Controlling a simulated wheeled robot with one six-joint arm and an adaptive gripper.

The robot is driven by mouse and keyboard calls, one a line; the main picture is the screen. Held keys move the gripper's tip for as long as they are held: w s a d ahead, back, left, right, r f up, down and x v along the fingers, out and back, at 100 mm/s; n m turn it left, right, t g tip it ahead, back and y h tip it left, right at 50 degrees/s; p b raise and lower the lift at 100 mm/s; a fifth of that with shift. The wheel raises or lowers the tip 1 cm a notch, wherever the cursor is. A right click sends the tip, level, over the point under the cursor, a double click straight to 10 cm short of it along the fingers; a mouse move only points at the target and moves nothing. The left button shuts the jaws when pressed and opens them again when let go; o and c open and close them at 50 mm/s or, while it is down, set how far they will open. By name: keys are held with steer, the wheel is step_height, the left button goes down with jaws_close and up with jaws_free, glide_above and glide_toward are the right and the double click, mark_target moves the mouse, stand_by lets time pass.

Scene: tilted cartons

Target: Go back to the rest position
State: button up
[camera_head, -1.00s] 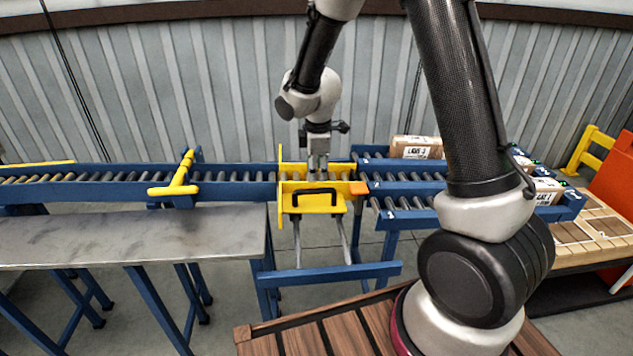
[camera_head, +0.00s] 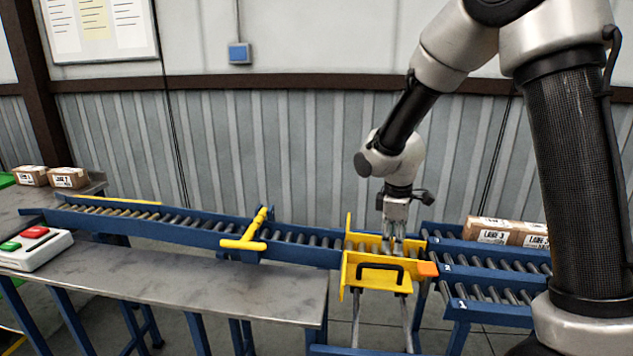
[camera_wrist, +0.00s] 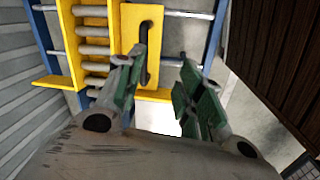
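My gripper (camera_head: 395,228) points down over the yellow carriage (camera_head: 372,274) in the head view, its fingertips close to the carriage's rear part. In the wrist view my gripper (camera_wrist: 160,88) shows two green-padded fingers apart with nothing between them. The carriage's black handle (camera_head: 380,268) also shows in the wrist view (camera_wrist: 149,45), beyond the left finger and partly hidden by it. Whether a finger touches the carriage cannot be told. My arm is bent, reaching out from the right.
A blue roller conveyor (camera_head: 190,225) with a yellow stop bar (camera_head: 258,232) runs left. Numbered lanes on the right hold cartons (camera_head: 492,230). A grey table (camera_head: 190,277) with a button box (camera_head: 35,247) stands in front. More cartons (camera_head: 68,177) sit far left.

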steer(key=s+d+r+m+t, duration=0.1)
steer(key=s+d+r+m, duration=0.3)
steer(key=s+r, duration=0.2)
steer(key=s+d+r+m+t, duration=0.1)
steer(key=s+d+r+m, duration=0.3)
steer(key=s, duration=0.7)
steer(key=s+d+r+m+t, duration=0.1)
steer(key=s+d+r+m, duration=0.3)
steer(key=s+r, duration=0.4)
steer(key=shift+s+d+r+m+y, duration=0.2)
steer(key=shift+s+d+m+y, duration=0.2)
steer(key=shift+m, duration=0.2)
